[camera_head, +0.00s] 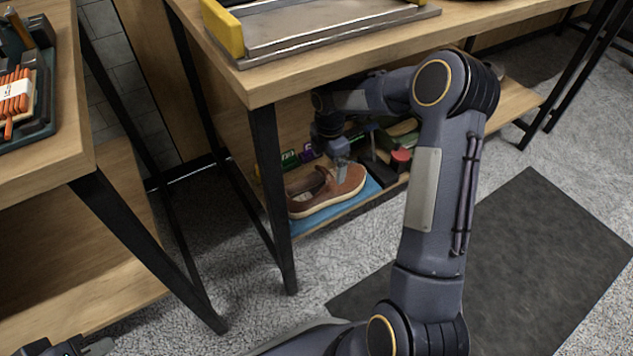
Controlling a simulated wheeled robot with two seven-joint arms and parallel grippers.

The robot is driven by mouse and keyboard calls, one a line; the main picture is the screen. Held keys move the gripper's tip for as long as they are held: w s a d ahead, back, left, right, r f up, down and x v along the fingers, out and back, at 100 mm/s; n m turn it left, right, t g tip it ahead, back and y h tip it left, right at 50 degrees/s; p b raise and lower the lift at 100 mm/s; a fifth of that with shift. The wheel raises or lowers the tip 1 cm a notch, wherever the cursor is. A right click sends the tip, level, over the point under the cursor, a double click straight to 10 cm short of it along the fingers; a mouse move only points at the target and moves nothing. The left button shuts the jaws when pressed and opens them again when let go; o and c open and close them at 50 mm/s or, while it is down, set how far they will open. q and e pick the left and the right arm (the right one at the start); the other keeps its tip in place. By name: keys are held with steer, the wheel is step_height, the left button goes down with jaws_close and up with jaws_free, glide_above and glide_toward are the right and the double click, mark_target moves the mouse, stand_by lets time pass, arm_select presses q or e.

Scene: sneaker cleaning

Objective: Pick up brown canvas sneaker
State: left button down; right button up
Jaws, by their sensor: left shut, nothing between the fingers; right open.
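The brown canvas sneaker (308,204) sits on a blue mat (335,214) on the lower shelf of the middle table. Its toe points to the right and its pale sole faces me. My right gripper (338,172) reaches in under the tabletop from the right and is open, with its fingers down at the sneaker's upper. Whether the fingers touch the sneaker I cannot tell. My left gripper (72,348) is shut and empty at the bottom left corner, far from the sneaker and partly cut off by the frame.
The tabletop (262,88) with a metal tray (310,22) overhangs the shelf. A black table leg (272,190) stands just left of the sneaker. A red-topped item (401,158) and green items are behind and right. Another table (75,190) stands left.

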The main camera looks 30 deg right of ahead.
step_height(320, 180, down, 8)
steer(key=b, duration=0.3)
steer(key=shift+r, duration=0.2)
steer(key=shift+r, duration=0.1)
steer(key=c, duration=1.4)
steer(key=shift+r, duration=0.15)
